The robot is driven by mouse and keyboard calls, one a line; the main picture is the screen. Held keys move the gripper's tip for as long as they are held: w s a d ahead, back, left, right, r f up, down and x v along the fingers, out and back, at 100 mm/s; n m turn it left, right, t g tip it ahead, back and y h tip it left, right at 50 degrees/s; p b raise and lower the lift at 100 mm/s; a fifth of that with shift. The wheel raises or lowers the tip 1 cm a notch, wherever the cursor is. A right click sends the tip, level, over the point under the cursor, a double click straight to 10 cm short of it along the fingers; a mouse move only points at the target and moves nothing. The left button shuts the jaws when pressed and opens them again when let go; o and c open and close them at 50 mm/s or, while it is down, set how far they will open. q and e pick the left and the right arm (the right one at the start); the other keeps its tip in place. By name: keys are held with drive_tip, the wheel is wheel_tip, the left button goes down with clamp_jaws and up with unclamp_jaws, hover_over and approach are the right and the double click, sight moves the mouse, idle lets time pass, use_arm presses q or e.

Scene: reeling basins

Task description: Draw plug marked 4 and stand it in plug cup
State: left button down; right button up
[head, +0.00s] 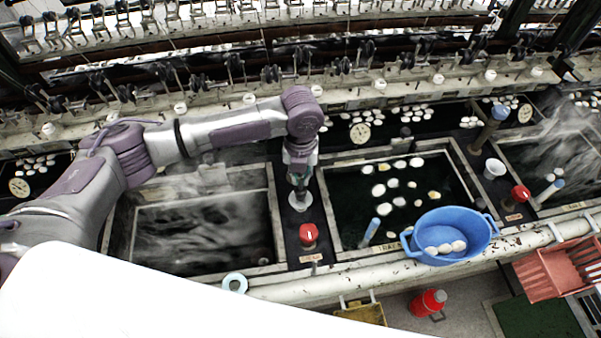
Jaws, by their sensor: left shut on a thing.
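My left gripper (300,180) points down over the strip between the left and middle basins. It is shut on a narrow plug, mostly hidden by the fingers; no number can be read on it. Right below the fingers is a white plug cup (299,202); I cannot tell whether the plug's lower end is inside it or above it. A blue-topped plug (370,232) leans in the middle basin, and another (549,192) in the right basin. No such plug shows in the left basin (205,232). My right gripper is not in view.
A red knob (308,233) sits just in front of the cup. A blue tub (450,236) with white cocoons stands on the front rim at the middle basin. Another white cup (494,168) and red knob (520,193) are farther right. Reeling machinery runs along the back.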

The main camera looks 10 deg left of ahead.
sight(301, 190)
use_arm(q)
drive_tip(key=shift+f, duration=0.15)
drive_tip(key=shift+f+b, duration=0.3)
drive_tip(key=shift+f, duration=0.3)
idle(0.6)
drive_tip(key=shift+f, duration=0.25)
drive_tip(key=shift+f, duration=0.5)
drive_tip(key=shift+f+b, duration=0.55)
drive_tip(key=shift+f, duration=0.15)
idle(0.5)
drive_tip(key=c, duration=1)
unclamp_jaws()
